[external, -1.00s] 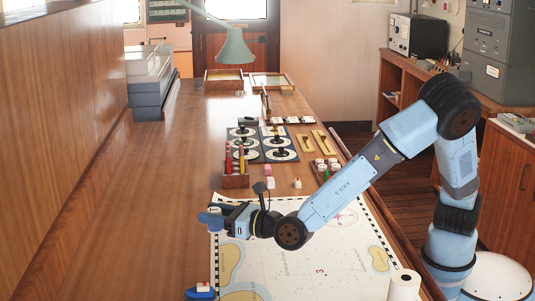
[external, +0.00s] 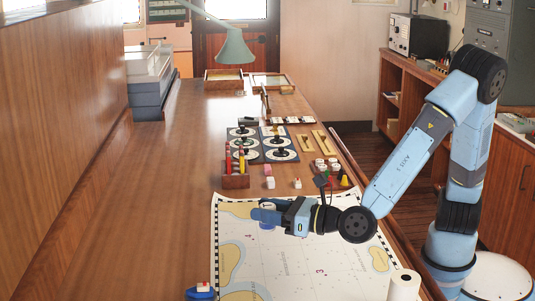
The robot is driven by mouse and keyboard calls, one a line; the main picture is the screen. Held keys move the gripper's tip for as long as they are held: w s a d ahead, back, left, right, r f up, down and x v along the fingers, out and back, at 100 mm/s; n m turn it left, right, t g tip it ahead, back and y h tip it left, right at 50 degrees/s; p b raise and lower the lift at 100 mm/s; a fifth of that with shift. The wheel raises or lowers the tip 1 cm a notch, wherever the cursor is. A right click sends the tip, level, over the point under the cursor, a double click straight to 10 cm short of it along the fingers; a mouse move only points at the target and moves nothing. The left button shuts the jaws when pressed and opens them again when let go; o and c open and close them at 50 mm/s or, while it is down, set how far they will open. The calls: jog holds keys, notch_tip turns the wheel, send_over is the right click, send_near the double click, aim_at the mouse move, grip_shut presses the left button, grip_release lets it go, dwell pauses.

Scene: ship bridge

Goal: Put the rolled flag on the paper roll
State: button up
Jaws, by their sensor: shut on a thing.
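My gripper (external: 262,215) is over the upper left part of the chart, with its fingers pointing left. It is shut on a small blue-and-white thing (external: 267,225), which looks like the rolled flag. The fingers hide much of it, and I cannot tell exactly how high above the chart it is held.
The chart (external: 300,280) covers the near tabletop. A blue-and-white model boat (external: 200,292) is at its lower left edge. Behind are a wooden holder with upright coloured rods (external: 236,180), small blocks, dark dial plates (external: 279,152) and a green lamp (external: 235,48). The left tabletop is clear.

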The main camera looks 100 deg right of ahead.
jog(key=s+a+r, duration=0.3)
jog(key=s+a, duration=0.4)
jog(key=s, duration=0.3)
jog(key=s+a+r, duration=0.1)
jog(key=s+r, duration=0.1)
jog(key=s, duration=1.3)
jog(key=s+r, duration=0.3)
jog(key=s, duration=1.2)
send_over(406, 278)
jog(key=s, duration=0.1)
jog(key=f, duration=0.8)
jog(key=shift+s+d+f, duration=0.1)
jog(key=shift+d+f, duration=0.2)
jog(key=shift+d, duration=0.1)
jog(key=shift+w+a+f, duration=0.3)
jog(key=shift+w+f, duration=0.2)
jog(key=shift+f, duration=1.8)
jog(key=o, duration=1)
jog(key=shift+f, duration=0.1)
